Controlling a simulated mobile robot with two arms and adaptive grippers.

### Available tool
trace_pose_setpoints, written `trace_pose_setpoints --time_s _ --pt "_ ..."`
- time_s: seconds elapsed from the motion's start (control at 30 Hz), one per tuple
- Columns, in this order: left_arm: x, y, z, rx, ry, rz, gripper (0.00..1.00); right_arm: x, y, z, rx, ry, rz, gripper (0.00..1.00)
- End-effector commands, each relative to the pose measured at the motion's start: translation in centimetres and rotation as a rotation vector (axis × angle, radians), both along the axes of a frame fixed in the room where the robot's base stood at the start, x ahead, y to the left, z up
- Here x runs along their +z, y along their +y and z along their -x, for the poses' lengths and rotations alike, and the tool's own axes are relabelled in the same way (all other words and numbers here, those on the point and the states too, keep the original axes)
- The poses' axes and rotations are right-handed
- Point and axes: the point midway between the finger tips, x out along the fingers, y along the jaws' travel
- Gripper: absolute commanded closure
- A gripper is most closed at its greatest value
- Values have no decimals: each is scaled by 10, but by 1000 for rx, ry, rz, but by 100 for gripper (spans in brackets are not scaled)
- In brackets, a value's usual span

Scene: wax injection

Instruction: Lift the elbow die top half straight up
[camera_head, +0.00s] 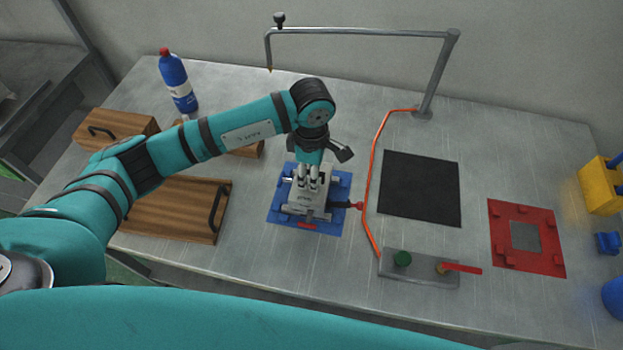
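The metal elbow die (305,202) sits on the blue fixture plate (277,212) near the middle of the table. Its upper face is partly hidden under my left gripper. I cannot make out the seam between its top and bottom halves. My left gripper (313,178) points down right over the die, with its fingers at the die's top. The fingers are too small and covered to show whether they are open or closed on it. A dark handle with a red end (356,206) sticks out at the die's right side. My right gripper is not in view.
A wooden board with a handle (165,208) and a wooden box (118,126) lie left, near a blue bottle (176,80). A bent metal pipe stand (437,75), orange hose (373,165), black mat (420,188), valve block (420,270) and red fixture plate (553,245) are right.

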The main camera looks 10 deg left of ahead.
Motion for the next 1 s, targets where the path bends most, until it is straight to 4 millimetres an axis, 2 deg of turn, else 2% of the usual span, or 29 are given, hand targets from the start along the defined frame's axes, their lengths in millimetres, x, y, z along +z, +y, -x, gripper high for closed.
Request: trace_pose_setpoints --time_s 0.13,0.4,0.43,1.0 --pt "0 0 0 0 0 0 63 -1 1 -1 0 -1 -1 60" --pt "0 0 0 0 0 0 99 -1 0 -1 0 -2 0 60" --pt "0 0 0 0 0 0 100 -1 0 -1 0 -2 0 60" --pt "2 0 -1 0 -3 2 100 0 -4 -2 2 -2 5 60"
